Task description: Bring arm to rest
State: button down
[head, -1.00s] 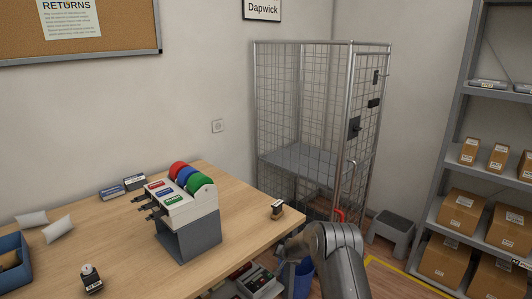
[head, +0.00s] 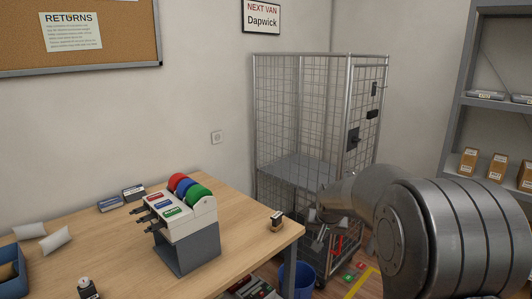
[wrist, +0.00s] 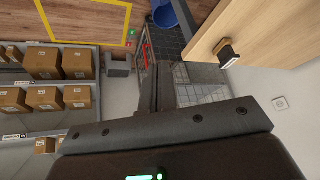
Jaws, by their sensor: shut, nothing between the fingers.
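My grey arm (head: 440,240) fills the lower right of the head view. It reaches left to my gripper (head: 318,232), which is small there, beside the table's right end and in front of the wire cage. In the wrist view my gripper (wrist: 154,78) points away from the camera with its dark fingers together. Nothing shows between them, and it touches nothing that I can see.
The wooden table (head: 120,240) holds a tape dispenser (head: 185,250) and a stamp (head: 276,220). A wire cage (head: 300,120) stands behind. A blue bin (head: 297,278) is beside the table. Shelves with boxes (wrist: 45,65) stand across a patch of floor.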

jog(key=s+r, duration=0.2)
jog(key=s, duration=1)
jog(key=s+a+r+n, duration=0.1)
jog(key=s+r, duration=0.2)
jog(key=s, duration=0.9)
jog(key=s+r+n, duration=0.1)
jog(key=s+r, duration=0.1)
jog(key=s, duration=1)
jog(key=shift+a+r, duration=0.25)
jog(key=shift+a, duration=0.15)
